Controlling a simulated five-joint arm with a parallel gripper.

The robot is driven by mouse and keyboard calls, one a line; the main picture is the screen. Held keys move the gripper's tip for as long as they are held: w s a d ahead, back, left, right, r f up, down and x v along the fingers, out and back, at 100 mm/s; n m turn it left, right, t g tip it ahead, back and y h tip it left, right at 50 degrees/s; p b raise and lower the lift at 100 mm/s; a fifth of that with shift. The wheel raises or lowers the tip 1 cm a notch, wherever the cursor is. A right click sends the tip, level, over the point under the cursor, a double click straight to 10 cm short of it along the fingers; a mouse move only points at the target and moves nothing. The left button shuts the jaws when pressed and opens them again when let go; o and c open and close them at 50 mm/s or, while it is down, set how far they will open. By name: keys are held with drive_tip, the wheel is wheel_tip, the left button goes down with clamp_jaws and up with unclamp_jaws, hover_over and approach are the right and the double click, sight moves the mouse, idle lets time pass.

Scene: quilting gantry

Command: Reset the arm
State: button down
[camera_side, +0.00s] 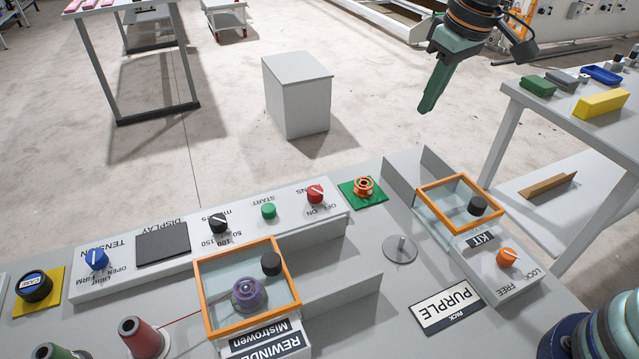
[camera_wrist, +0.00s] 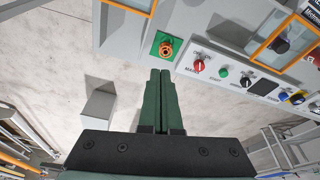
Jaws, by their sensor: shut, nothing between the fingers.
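My gripper (camera_side: 428,104) is green and hangs in the air at the upper right of the side view, above the floor behind the bench. In the wrist view my gripper (camera_wrist: 160,74) has its two long fingers side by side and touching, with nothing between them. The bench (camera_side: 340,318) lies below and in front of it. An orange bobbin (camera_side: 363,187) on a green square is the bench thing closest to the fingertips in the wrist view (camera_wrist: 166,48). The gripper touches nothing.
A control panel with knobs (camera_side: 219,224), an orange-framed lid (camera_side: 201,290) over a purple bobbin (camera_side: 248,293), a KIT box (camera_side: 425,189), a spindle (camera_side: 401,249) and thread cones (camera_side: 143,338) occupy the bench. A grey block (camera_side: 297,95) stands on the floor. A side table (camera_side: 560,112) is right.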

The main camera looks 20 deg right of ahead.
drive_tip(key=s+d+m+t, duration=0.2)
drive_tip(key=s+d, duration=0.6)
drive_tip(key=s, duration=0.4)
drive_tip(key=shift+d+r+m+t+h, duration=0.3)
drive_tip(key=shift+d+m+t, duration=0.1)
drive_tip(key=shift+m, duration=0.1)
